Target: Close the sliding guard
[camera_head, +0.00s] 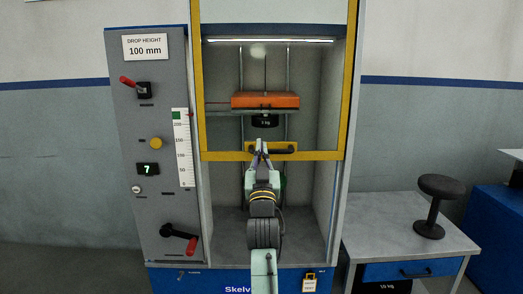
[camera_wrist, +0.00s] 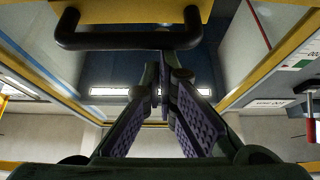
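The sliding guard (camera_head: 203,100) is a yellow-framed clear panel on the front of the test machine. Its bottom rail (camera_head: 225,156) hangs at about mid-height of the bay, and the bay is open below it. A black bar handle (camera_head: 285,150) sits on a yellow plate at the rail's middle. In the wrist view the handle (camera_wrist: 128,40) crosses the upper part of the picture. My gripper (camera_head: 262,143) is at the handle, with its fingertips close together. In the wrist view the fingertips (camera_wrist: 162,70) end just below the bar; whether they touch it is unclear. Nothing shows between them.
An orange block (camera_head: 265,100) hangs inside the bay behind the guard. A grey control panel (camera_head: 155,210) with red-handled levers stands on the left. A side table (camera_head: 400,220) with a dark round-topped stand (camera_head: 433,205) is on the right. The lower bay around my arm is clear.

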